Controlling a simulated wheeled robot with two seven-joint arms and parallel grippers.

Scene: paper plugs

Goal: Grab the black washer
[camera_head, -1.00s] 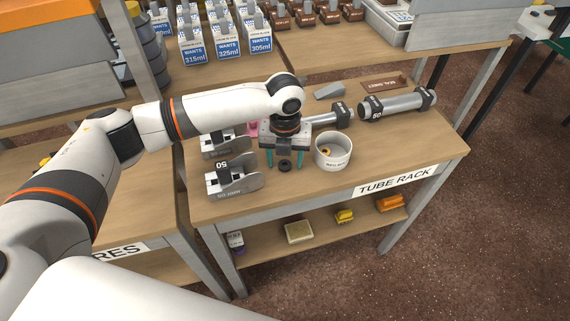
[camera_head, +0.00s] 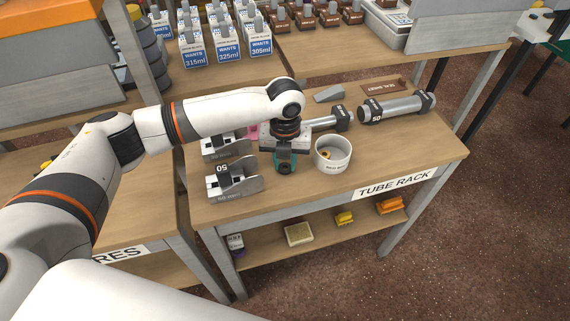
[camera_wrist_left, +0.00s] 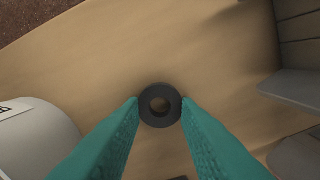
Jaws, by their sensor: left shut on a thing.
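The black washer (camera_wrist_left: 160,86) is a small dark ring with a hole through its middle. In the left wrist view it sits between the teal fingertips of my left gripper (camera_wrist_left: 160,108), which touch it on both sides. In the head view my left gripper (camera_head: 285,168) points down at the tabletop beside the white bowl, its fingers close together. The washer is hard to make out there. I cannot tell whether the washer still touches the table. My right gripper is not in view.
A white bowl (camera_head: 346,154) with small parts inside stands just right of the gripper. Grey-and-white holders (camera_head: 240,184) stand to its left. A grey tube with black ends (camera_head: 398,107) lies at the back right. The table's (camera_head: 410,150) right front is clear.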

